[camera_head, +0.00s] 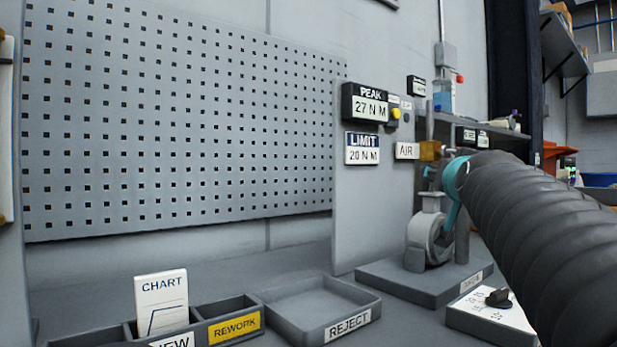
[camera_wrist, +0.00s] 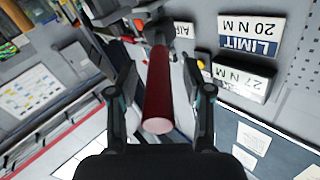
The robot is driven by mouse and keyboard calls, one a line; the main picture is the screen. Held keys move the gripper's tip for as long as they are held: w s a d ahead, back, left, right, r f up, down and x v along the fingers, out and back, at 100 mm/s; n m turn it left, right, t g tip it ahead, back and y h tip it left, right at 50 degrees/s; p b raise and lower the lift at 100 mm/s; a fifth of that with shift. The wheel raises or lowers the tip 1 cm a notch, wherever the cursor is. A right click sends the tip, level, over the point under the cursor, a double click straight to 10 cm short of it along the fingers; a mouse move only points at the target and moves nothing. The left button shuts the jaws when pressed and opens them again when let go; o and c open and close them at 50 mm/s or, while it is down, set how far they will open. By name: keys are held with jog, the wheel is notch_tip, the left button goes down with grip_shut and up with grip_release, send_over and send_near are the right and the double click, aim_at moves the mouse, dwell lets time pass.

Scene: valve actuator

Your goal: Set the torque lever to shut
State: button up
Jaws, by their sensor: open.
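The torque lever (camera_wrist: 158,90) is a dark red bar with a pale pink round end facing the wrist camera. It lies between the two fingers of my gripper (camera_wrist: 159,78), which is open, with a gap visible on each side. The lever's far end meets a dark grey part at the top of the wrist view. In the head view, a grey round valve body (camera_head: 427,234) stands on a dark base plate (camera_head: 415,281). My arm covers the area to its right, so the lever and fingers cannot be made out there.
A PEAK display (camera_head: 366,104) reads 27 N M; a LIMIT plate (camera_head: 362,149) reads 20 N M. An AIR label (camera_head: 406,151) is beside them. A REJECT tray (camera_head: 348,328) is empty; a REWORK bin (camera_head: 235,327) is left of it. A knob box (camera_head: 497,300) sits front right.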

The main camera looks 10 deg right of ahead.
jog(key=v, duration=1.1)
jog(key=shift+s, duration=0.3)
jog(key=shift+a, duration=0.1)
